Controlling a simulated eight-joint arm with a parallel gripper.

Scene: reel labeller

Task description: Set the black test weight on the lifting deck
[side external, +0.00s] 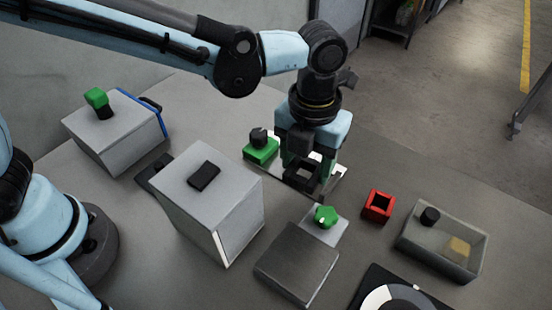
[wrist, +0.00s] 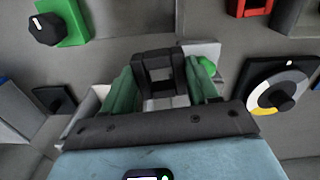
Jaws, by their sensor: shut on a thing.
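My gripper (side external: 306,167) points down, its green fingers shut on a black, square, open-framed block. I take this block (side external: 304,181) to be the black test weight. The wrist view shows the block (wrist: 157,66) between the two fingers. In the side view it is over or near a pale shiny plate; I cannot tell whether it touches. The flat dark grey deck (side external: 296,264) is in front of the gripper and looks like the lifting deck; it is empty.
A red open square block (side external: 379,205) and a clear-walled bin (side external: 460,268) stand right of the deck. A round dial (side external: 393,298) is at the front. A tall grey box (side external: 225,205) stands left. A green base with a black knob (side external: 260,148) is behind the gripper.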

